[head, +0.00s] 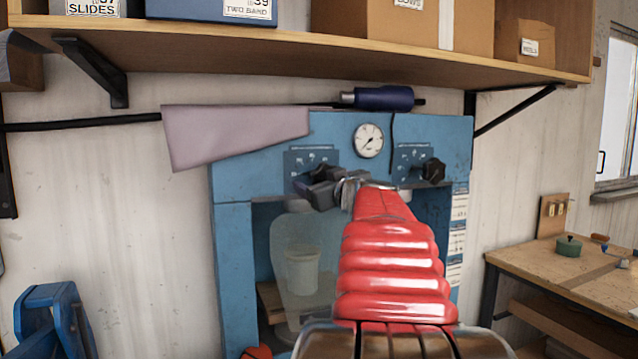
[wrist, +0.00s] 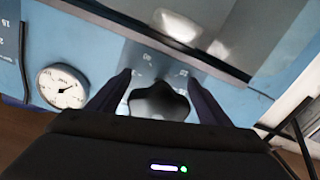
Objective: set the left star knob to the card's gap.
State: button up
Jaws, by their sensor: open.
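The left star knob (wrist: 158,101) is black and lobed. It sits on a blue dial plate (head: 298,160) on the upper front of the blue press (head: 232,235). My gripper (wrist: 158,88) is open in the wrist view, with one dark finger on each side of the knob. I cannot tell whether either finger touches it. In the head view my gripper (head: 318,188) covers most of the knob, and its pointer setting is hidden. A white paper card (head: 459,235) hangs on the press's right side; its print is too small to read.
A round gauge (head: 368,140) sits right of the left knob, and a second black star knob (head: 432,171) is further right. A pinkish-grey sheet (head: 235,135) and a dark blue tool (head: 384,98) are above. A shelf (head: 300,55) overhangs the press. A workbench (head: 540,258) stands at right.

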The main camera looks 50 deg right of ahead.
jog(key=shift+s, duration=0.1)
jog(key=v, duration=1.3)
jog(key=shift+s+a, duration=0.2)
jog(key=shift+s, duration=0.05)
jog(key=shift+s+f, duration=0.1)
jog(key=shift+s, duration=0.05)
